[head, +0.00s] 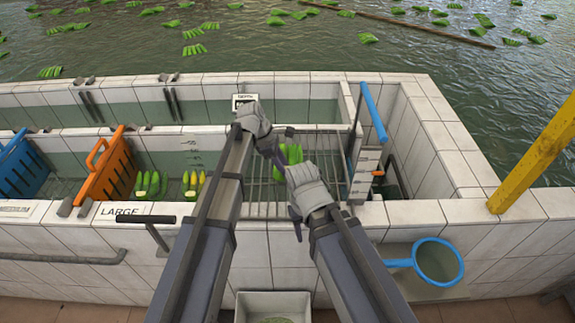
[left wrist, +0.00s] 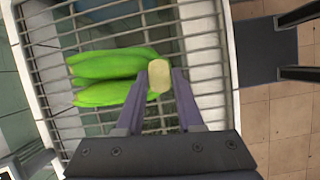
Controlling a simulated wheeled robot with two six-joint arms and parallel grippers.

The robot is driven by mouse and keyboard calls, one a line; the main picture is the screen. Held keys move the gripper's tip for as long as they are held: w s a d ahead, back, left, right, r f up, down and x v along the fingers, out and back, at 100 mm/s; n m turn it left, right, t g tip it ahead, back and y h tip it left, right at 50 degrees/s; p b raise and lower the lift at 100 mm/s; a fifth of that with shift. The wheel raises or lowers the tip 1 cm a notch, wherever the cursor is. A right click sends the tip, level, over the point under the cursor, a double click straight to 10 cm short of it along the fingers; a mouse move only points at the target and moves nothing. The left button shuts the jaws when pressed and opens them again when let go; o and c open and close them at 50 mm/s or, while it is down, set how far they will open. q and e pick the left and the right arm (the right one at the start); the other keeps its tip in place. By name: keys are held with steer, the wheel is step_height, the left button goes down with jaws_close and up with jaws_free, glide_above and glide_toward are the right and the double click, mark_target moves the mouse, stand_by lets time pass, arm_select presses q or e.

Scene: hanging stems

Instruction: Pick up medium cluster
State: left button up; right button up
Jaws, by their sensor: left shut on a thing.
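A green banana cluster (head: 292,153) lies over the metal bar rack, in the middle of the tiled trough. In the left wrist view the cluster (left wrist: 105,78) shows several plump green fingers and a pale cut crown (left wrist: 158,76). My left gripper (head: 277,152) is shut on the crown end, with one purple finger (left wrist: 185,100) on either side of it in the wrist view. The head view does not show whether the cluster touches the bars. My right gripper (head: 296,205) is just in front of the rack, and its fingertips are mostly hidden.
An orange slotted divider (head: 102,170) and a blue one (head: 20,165) stand in the trough at the left. A green cluster (head: 147,186) and a yellowish one (head: 193,184) lie between divider and rack. A blue-handled lever (head: 373,112) stands right of the rack.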

arm_select(q)
jaws_close()
stand_by(0.3)
steer(key=shift+r, duration=0.2)
step_height(320, 180, up, 10)
steer(key=p, duration=1)
steer(key=shift+f, duration=0.3)
